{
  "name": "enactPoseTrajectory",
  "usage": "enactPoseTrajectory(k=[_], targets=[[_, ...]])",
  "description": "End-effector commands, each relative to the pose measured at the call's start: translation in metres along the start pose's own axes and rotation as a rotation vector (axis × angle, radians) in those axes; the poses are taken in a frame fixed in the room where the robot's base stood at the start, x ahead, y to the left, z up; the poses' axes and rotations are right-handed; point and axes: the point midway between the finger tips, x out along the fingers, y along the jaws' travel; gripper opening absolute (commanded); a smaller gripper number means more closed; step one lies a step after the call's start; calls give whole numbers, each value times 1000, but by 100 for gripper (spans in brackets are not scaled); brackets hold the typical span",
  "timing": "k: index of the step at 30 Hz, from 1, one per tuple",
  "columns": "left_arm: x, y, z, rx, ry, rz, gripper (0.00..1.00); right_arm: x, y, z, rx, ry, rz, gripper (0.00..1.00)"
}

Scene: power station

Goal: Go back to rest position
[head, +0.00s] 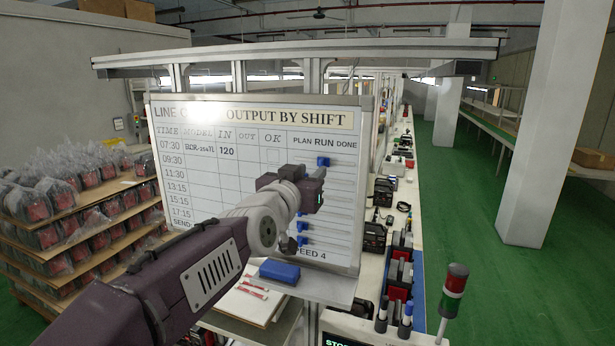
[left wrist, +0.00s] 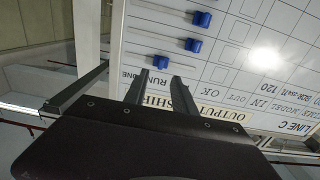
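My left arm comes in from the lower left in the head view. My left gripper (head: 316,178) is in front of the whiteboard (head: 200,188), near its right-hand column. In the left wrist view the two fingers of my left gripper (left wrist: 158,78) stand apart with nothing between them, so it is open and empty. The whiteboard (left wrist: 255,55) appears upside down behind them. I cannot tell exactly how far the fingers are from the board. My right gripper is in neither view.
Blue sliders, one at the upper right (head: 323,161), sit on the board. A blue eraser (head: 279,271) lies on its ledge. Shelves of bagged units (head: 62,195) stand left. A workbench (head: 372,262) and signal light (head: 453,290) stand right. Green floor (head: 465,225) is open beyond.

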Motion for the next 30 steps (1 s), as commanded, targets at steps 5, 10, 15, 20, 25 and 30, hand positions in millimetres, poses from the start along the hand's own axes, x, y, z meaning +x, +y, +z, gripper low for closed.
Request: enactPoseTrajectory(k=[5,10,15,20,25,30], targets=[[-22,3,-1,1,0,1,32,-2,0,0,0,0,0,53],[-26,3,0,2,-1,1,32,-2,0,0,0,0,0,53],[-25,2,3,2,-1,-2,32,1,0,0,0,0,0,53],[-22,-36,80,2,-41,-75,32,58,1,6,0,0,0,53],[-32,-78,230,17,-269,-146,32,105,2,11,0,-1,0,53],[-74,-100,380,-17,-564,-179,32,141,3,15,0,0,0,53]])
